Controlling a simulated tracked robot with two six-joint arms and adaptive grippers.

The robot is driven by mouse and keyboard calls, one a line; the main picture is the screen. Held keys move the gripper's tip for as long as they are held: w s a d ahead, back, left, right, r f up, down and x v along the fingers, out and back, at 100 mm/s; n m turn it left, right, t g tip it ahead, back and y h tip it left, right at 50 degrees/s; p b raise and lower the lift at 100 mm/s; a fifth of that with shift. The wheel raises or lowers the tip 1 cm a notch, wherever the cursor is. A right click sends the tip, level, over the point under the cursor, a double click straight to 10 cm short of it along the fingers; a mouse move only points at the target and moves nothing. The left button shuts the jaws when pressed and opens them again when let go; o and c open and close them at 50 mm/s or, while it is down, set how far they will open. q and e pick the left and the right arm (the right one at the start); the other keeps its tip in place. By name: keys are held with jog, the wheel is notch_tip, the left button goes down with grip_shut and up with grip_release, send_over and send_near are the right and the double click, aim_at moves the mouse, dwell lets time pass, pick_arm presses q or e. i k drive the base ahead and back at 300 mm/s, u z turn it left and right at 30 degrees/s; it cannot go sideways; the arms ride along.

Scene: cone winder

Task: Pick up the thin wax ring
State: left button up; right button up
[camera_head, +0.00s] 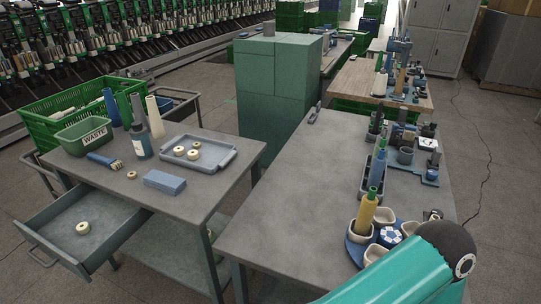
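Several cream wax rings are in view, and I cannot tell for sure which is the thin one. A few sit in the grey tray (226,160) on the left table, among them one at the left (179,151) and one at the front (193,155). A smaller, browner ring (132,175) lies on the bare table top near the brush. Another ring (83,228) lies in the open drawer (108,232). Neither gripper shows. A teal arm link of mine with a dark joint crosses the lower right corner, over part of the right table.
The left table (215,190) also holds a blue block (165,181), brush (105,160), dark bottle (141,141), upright cones and a green WASTE bin (84,135). The right table (290,200) is clear at left; a blue round tray with cups (356,250) stands at right. A green cabinet (275,95) stands behind.

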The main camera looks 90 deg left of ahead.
aim_at(133, 175)
jog(key=u, duration=0.05)
jog(key=i, duration=0.25)
jog(key=u, duration=2.85)
jog(key=i, duration=0.3)
jog(key=u, duration=1.65)
jog(key=k, duration=0.6)
jog(key=u, duration=0.5)
jog(key=i, duration=1.65)
jog(key=z, duration=0.5)
